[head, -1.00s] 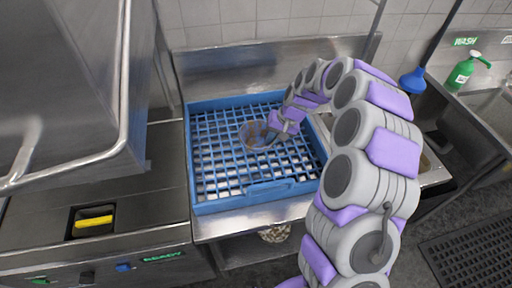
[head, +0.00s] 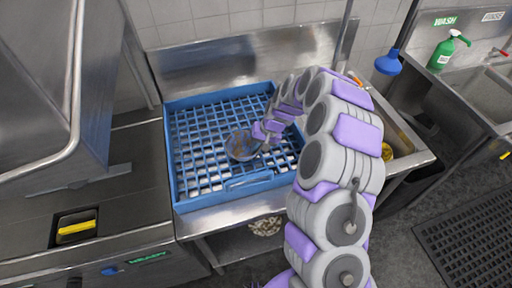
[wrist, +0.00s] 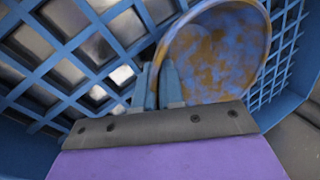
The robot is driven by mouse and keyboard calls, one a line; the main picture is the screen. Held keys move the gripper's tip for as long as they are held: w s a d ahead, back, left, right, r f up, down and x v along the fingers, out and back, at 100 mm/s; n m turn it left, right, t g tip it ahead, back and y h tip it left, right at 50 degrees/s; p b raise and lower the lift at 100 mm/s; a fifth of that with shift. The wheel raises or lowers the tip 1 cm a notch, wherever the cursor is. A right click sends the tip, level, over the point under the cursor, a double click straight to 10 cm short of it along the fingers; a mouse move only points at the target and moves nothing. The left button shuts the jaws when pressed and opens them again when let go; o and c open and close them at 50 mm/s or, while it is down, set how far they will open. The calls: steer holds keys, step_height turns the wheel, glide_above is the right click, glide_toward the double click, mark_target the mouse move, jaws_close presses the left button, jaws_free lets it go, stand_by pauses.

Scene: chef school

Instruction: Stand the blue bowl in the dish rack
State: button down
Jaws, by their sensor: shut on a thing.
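The blue bowl (head: 241,146) is blue with brown-orange stains. It is over the middle of the blue dish rack (head: 222,188), a square grid tray on a steel counter. My gripper (head: 262,139) is at the bowl's right edge in the head view. In the wrist view the bowl (wrist: 215,52) shows its stained round face, and my gripper (wrist: 158,82) is shut on its rim at the near left. The rack's grid (wrist: 75,50) shows close behind the bowl. I cannot tell whether the bowl touches the grid.
A steel machine with a raised hood (head: 50,90) stands left of the rack. The rest of the rack looks empty.

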mark_target(245, 154)
steer(key=c, duration=1.7)
jaws_free()
steer(key=shift+a+f, duration=0.1)
steer(key=shift+a, duration=0.05)
steer(key=o, duration=0.5)
steer(key=a, duration=0.3)
steer(key=shift+s+a, duration=0.15)
steer(key=shift+s, duration=0.05)
steer(key=shift+c, duration=0.2)
steer(key=shift+w+d, duration=0.2)
steer(key=shift+d, duration=1)
steer(key=shift+s+a, duration=0.15)
steer(key=shift+a, duration=0.5)
steer(key=shift+d, duration=0.25)
steer(key=shift+w+d+r, duration=0.1)
steer(key=shift+w+r, duration=0.1)
steer(key=shift+r, duration=0.35)
steer(key=p+v, duration=0.1)
steer(key=v, duration=1)
steer(key=shift+p, duration=0.3)
